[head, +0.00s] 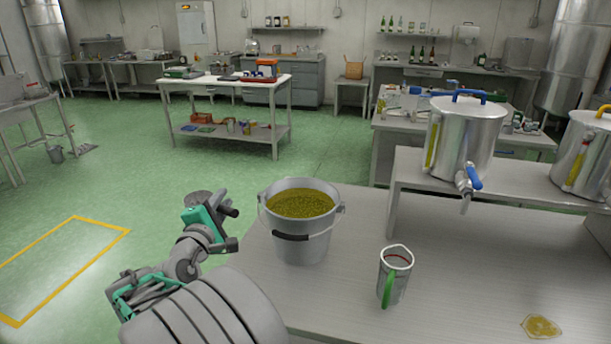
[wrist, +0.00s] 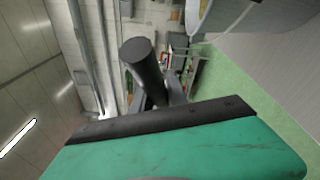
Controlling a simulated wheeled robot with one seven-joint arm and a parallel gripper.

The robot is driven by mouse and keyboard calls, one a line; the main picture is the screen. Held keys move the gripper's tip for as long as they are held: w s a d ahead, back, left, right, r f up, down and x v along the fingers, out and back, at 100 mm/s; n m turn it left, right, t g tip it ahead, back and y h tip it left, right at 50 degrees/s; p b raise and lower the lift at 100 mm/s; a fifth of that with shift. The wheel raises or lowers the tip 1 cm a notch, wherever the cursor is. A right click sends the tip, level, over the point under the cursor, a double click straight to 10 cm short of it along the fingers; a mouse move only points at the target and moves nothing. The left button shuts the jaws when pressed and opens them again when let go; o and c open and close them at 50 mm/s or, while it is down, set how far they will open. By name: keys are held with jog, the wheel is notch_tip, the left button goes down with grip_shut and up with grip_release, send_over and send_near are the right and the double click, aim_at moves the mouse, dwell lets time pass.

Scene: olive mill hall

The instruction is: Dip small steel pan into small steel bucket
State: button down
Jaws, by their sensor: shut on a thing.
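The small steel bucket (head: 312,253) stands upright near the table's left edge in the head view, full almost to the rim with a yellow-green mass. My gripper (head: 225,226) is left of the bucket, apart from it, at about rim height. It is shut on what looks like the small steel pan (head: 197,198), whose grey round part shows small behind the gripper. A dark rounded handle end (wrist: 141,62) stands up between the fingers in the wrist view. Most of the pan is hidden there. A pale curved wall at that view's upper right may be the bucket.
A yellow spill (head: 541,326) lies at the table's front right. Steel tanks, one with a blue-handled tap (head: 466,140), stand on a raised shelf (head: 500,184). Floor left of the table is free.

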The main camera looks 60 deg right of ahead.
jog(key=s+d+r+m+g, duration=0.35)
jog(key=s+d, duration=0.35)
jog(key=s, duration=0.3)
jog(key=s+d+r+m+g, duration=0.25)
jog(key=s+d+g, duration=0.3)
jog(key=s, duration=0.45)
jog(key=w+d+r+n+y+p, duration=0.35)
jog(key=r+n+p, duration=0.2)
jog(key=p, duration=1.15)
notch_tip(320, 180, down, 14)
jog(key=b, duration=1.1)
jog(key=shift+s+m+b, duration=0.2)
jog(key=shift+m+b, duration=0.1)
jog(key=shift+m, duration=0.05)
jog(key=shift+h, duration=0.35)
